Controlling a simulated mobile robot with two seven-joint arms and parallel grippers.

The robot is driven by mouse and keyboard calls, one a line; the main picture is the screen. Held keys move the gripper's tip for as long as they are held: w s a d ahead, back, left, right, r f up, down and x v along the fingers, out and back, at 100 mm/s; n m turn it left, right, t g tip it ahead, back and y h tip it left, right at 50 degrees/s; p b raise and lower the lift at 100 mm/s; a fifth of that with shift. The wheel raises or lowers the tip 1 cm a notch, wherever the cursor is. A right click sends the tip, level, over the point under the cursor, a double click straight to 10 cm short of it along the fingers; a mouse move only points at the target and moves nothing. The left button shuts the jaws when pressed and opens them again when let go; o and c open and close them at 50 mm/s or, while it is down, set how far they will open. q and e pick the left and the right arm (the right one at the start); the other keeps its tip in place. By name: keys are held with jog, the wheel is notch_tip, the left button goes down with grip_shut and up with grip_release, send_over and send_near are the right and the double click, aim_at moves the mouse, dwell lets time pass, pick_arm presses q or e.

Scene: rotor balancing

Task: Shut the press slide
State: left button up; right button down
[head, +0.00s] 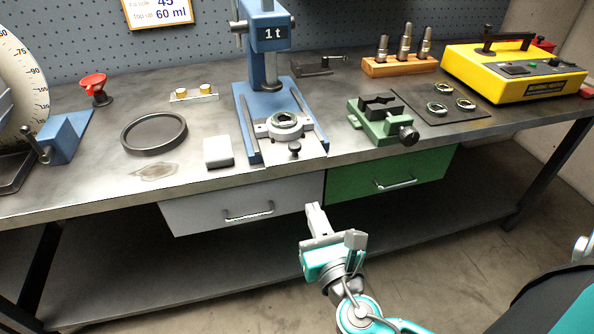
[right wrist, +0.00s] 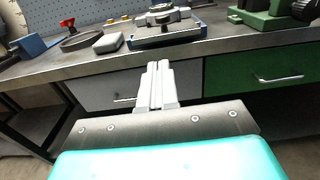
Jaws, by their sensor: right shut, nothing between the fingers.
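The blue press (head: 270,50), marked 1t, stands at the back middle of the bench. Its grey slide (head: 308,141) sits between the blue base rails, pulled toward the bench's front edge, with a black knob (head: 294,148) at its front. A ring-shaped part (head: 284,119) lies in the slide's holder, in front of the ram rather than under it. My right gripper (head: 315,208) is shut and empty, in front of the bench and below its top, near the drawers. Its fingers (right wrist: 158,85) point toward the press in the right wrist view. My left gripper is not seen.
A white block (head: 218,151) lies left of the press, and a green vise (head: 382,122) stands to the right. A grey drawer (head: 240,208) and a green drawer (head: 390,178) are closed under the bench top (head: 100,190). A black ring (head: 153,133) lies farther left.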

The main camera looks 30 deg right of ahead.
aim_at(293, 162)
jog(key=p+x, duration=0.1)
jog(key=x, duration=1.1)
jog(key=shift+w, duration=0.25)
jog(key=shift+w, duration=0.1)
jog(key=x, duration=0.4)
jog(key=shift+w+d, duration=0.1)
jog(key=shift+w, duration=0.2)
jog(key=shift+s, duration=0.1)
